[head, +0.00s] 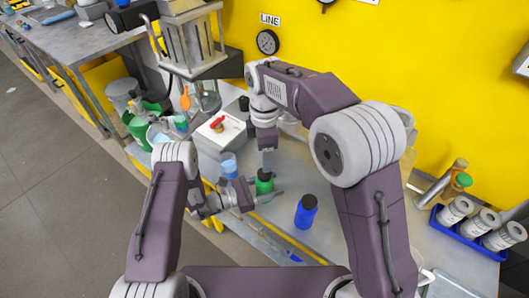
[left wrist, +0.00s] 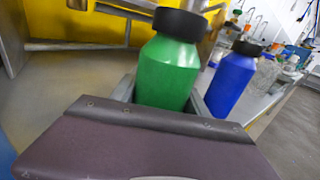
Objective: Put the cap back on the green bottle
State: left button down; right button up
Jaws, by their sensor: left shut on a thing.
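The green bottle (head: 264,187) stands upright, with my left gripper (head: 262,193) shut around its body. In the left wrist view the bottle (left wrist: 167,75) fills the middle. A black cap (left wrist: 180,23) is at its top, right over the shoulder; I cannot tell whether it is seated or just above the neck. My right gripper (head: 266,167) points straight down over the bottle, at the cap. Grey finger-like parts show beside the cap in the left wrist view. Whether they press on it cannot be made out. The right gripper hides the cap in the head view.
A blue bottle (head: 305,212) with a black cap stands upright to the right of the green one. A blue tray (head: 470,232) of cylinders is at the far right. The bench front edge is close.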

aim_at(265, 185)
notch_tip(265, 185, down, 8)
dwell(0.4)
grip_shut()
jog(key=m, duration=1.5)
jog(key=shift+m, duration=0.3)
jog(key=m, duration=0.5)
jog(key=shift+m, duration=0.3)
jog(key=shift+o, duration=0.6)
grip_release()
